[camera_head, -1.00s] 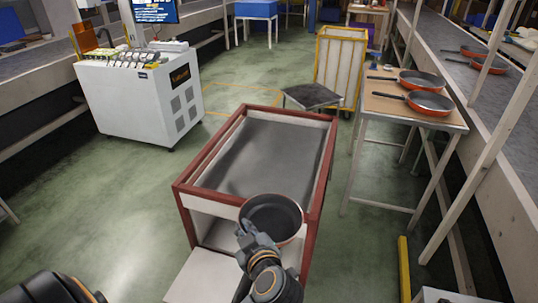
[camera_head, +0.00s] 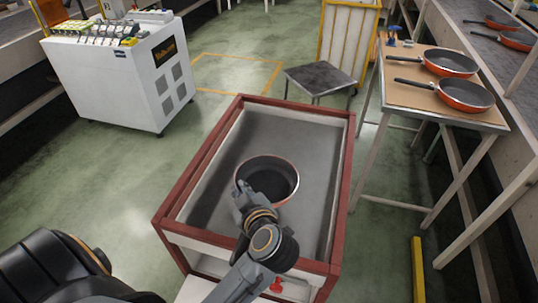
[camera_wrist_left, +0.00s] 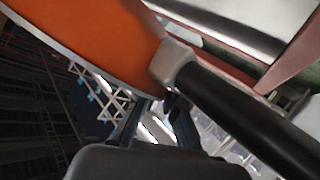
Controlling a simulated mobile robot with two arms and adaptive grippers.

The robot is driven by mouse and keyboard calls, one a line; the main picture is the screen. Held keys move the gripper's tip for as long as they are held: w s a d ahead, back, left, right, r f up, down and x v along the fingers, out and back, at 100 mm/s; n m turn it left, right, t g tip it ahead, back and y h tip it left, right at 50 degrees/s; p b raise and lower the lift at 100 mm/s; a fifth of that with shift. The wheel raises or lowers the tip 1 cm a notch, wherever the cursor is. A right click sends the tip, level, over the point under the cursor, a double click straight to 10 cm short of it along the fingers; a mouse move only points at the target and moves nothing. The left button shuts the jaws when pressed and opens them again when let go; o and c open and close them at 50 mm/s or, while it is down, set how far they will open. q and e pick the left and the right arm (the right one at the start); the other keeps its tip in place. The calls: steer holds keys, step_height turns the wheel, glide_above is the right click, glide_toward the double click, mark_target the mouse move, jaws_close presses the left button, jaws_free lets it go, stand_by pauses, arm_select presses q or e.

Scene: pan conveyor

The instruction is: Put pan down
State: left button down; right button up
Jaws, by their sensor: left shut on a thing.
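A dark round pan (camera_head: 270,178) with an orange outside is over the grey tray of the red-framed cart (camera_head: 344,190) in the head view. My left gripper (camera_head: 243,197) is at the pan's near-left side and shut on its handle. I cannot tell whether the pan touches the cart's surface. In the left wrist view the pan's orange underside (camera_wrist_left: 95,35) fills the upper left, and its black handle (camera_wrist_left: 250,115) runs to the lower right. My right gripper is not in view.
A work table (camera_head: 425,103) at the right holds two orange pans (camera_head: 462,95). A low grey stool (camera_head: 320,76) stands behind the cart. A white cabinet (camera_head: 110,85) stands at the left. The cart's tray is bare around the pan.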

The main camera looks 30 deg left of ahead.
mark_target(247, 176)
arm_select(q)
steer(key=shift+w+a, duration=0.1)
steer(key=shift+w, duration=0.25)
steer(key=w+a+f, duration=0.1)
steer(key=w, duration=0.1)
steer(key=w+a+f, duration=0.1)
steer(key=w, duration=0.1)
steer(key=w+a+f, duration=0.1)
steer(key=w, duration=0.1)
steer(key=shift+w+a, duration=0.15)
steer(key=w+f, duration=0.1)
steer(key=w+a+f+b, duration=0.1)
steer(key=w+f, duration=0.1)
steer(key=w+a+f, duration=0.1)
steer(key=f, duration=0.1)
steer(key=shift+w+f, duration=0.15)
steer(key=shift+w, duration=0.05)
steer(key=shift+w+a+f+b, duration=0.25)
steer(key=shift+w+f+b, duration=0.05)
steer(key=shift+f, duration=0.15)
step_height(247, 176, down, 3)
steer(key=shift+w+a+f, duration=0.1)
steer(key=shift+w+f, duration=0.05)
steer(key=shift+f, duration=0.05)
steer(key=c, duration=1.5)
jaws_free()
steer(key=shift+f, duration=0.1)
